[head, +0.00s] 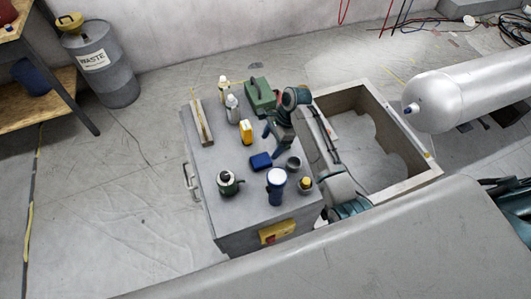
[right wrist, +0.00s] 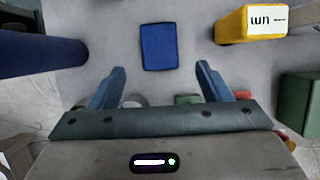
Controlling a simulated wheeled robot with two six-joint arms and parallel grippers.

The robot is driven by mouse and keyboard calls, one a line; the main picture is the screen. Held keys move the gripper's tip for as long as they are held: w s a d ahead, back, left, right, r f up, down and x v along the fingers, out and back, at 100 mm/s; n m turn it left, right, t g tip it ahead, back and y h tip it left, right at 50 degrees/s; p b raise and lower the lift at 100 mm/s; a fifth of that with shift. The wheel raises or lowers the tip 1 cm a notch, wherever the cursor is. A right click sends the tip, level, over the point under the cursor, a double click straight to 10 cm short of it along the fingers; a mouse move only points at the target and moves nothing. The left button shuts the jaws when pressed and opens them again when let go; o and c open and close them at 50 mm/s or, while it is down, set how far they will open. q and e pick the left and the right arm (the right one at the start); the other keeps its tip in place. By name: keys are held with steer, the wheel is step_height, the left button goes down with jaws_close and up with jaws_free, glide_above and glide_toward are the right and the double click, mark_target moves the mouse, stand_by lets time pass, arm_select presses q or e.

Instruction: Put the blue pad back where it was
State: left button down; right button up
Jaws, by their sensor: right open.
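The blue pad (head: 261,160) lies flat on the grey top of a cabinet (head: 205,160) in the head view. In the right wrist view the pad (right wrist: 159,47) lies beyond and between my two blue fingertips. My right gripper (head: 276,140) is over the cabinet top, just beside the pad in the head view. Its fingers (right wrist: 161,76) are spread apart with nothing between them, apart from the pad. My left gripper is out of view.
An open-topped box frame (head: 432,172) stands right of the cabinet.

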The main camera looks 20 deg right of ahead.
steer(key=v, duration=0.3)
steer(key=shift+d+r, duration=0.1)
steer(key=shift+r, duration=0.25)
